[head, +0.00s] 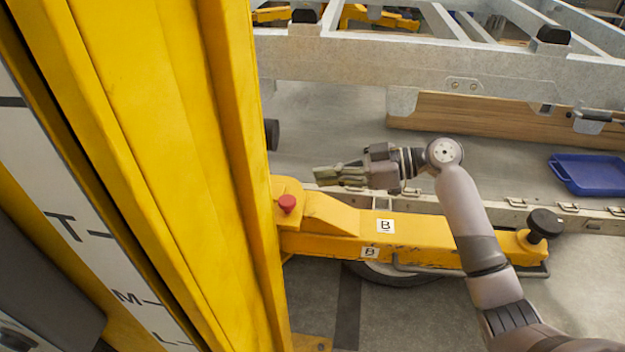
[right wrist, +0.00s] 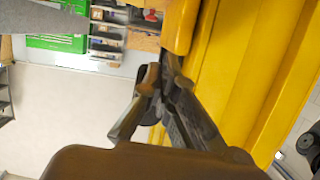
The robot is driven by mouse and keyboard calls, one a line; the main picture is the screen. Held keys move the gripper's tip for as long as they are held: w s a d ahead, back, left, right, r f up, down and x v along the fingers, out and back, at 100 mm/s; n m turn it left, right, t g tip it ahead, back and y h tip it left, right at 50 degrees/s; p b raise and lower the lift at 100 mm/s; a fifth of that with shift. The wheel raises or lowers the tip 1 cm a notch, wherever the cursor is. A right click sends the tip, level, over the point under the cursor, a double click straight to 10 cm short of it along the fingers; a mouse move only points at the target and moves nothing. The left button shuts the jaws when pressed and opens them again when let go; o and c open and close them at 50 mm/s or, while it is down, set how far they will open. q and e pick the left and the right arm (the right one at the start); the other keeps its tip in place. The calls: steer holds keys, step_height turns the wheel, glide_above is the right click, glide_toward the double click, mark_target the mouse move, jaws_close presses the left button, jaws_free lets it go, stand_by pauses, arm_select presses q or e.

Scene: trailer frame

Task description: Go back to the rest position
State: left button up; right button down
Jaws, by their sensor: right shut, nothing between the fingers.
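My right gripper (head: 338,174) points left in the head view, above the yellow jack arm (head: 340,222) and close to the tall yellow post (head: 170,150). Its fingers are shut and hold nothing. In the right wrist view the fingertips (right wrist: 163,80) meet in front of the yellow post (right wrist: 240,60); I cannot tell whether they touch it. My right arm comes in from the lower right. My left gripper is not in view.
The yellow arm carries a red knob (head: 288,203), "B" labels and a black knob (head: 545,223). A metal trailer frame (head: 330,60) spans the back. A blue tray (head: 590,174) lies at the right. A wooden board (head: 480,118) stands behind. Grey floor is clear between.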

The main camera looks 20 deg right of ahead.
steer(key=s+a+f+m+g+h, duration=0.1)
steer(key=s+a+f+m+h, duration=0.2)
steer(key=s+f, duration=0.6)
steer(key=s+f+m+g+h, duration=0.15)
steer(key=s+f+h, duration=0.25)
steer(key=s+f, duration=0.55)
steer(key=s+d+f+m+h, duration=0.2)
steer(key=s+d+m+h, duration=0.15)
steer(key=s, duration=0.25)
steer(key=s+d+f+m+h, duration=0.2)
steer(key=s+m+h, duration=0.15)
steer(key=s, duration=0.25)
step_height(320, 180, down, 28)
steer(key=s, duration=0.1)
steer(key=s+d+f+g, duration=0.2)
steer(key=s+d+f, duration=0.1)
steer(key=s+f, duration=1.1)
steer(key=s, duration=0.2)
steer(key=shift+s+f, duration=0.35)
